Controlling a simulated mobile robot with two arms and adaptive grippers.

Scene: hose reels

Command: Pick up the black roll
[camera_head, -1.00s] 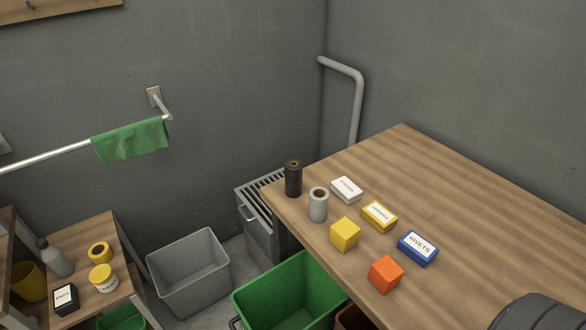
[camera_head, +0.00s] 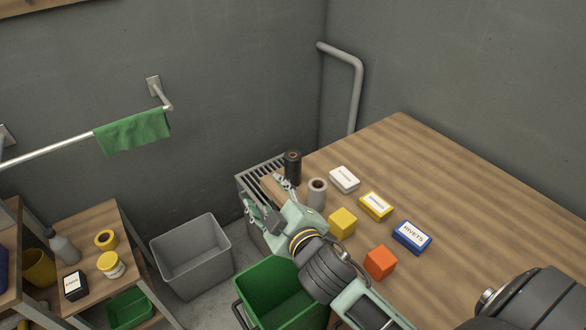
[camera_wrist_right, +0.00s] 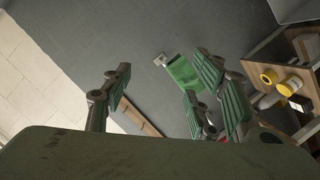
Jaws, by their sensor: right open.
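The black roll (camera_head: 292,167) stands upright at the far left corner of the wooden table (camera_head: 450,190). A grey roll (camera_head: 317,193) stands upright just in front of it. My right gripper (camera_head: 264,194) is open and empty, by the table's left edge, to the left of and nearer than the black roll, with a gap between them. In the right wrist view the spread green-padded fingers (camera_wrist_right: 160,92) have only wall and distant things between them; the black roll does not show there. My left gripper is not in view.
White (camera_head: 344,180), yellow (camera_head: 376,206) and blue (camera_head: 412,236) boxes, a yellow cube (camera_head: 342,222) and an orange cube (camera_head: 380,262) are on the table. Below are a green bin (camera_head: 290,310), a grey bin (camera_head: 190,285) and a vented cabinet (camera_head: 247,184). The table's right side is clear.

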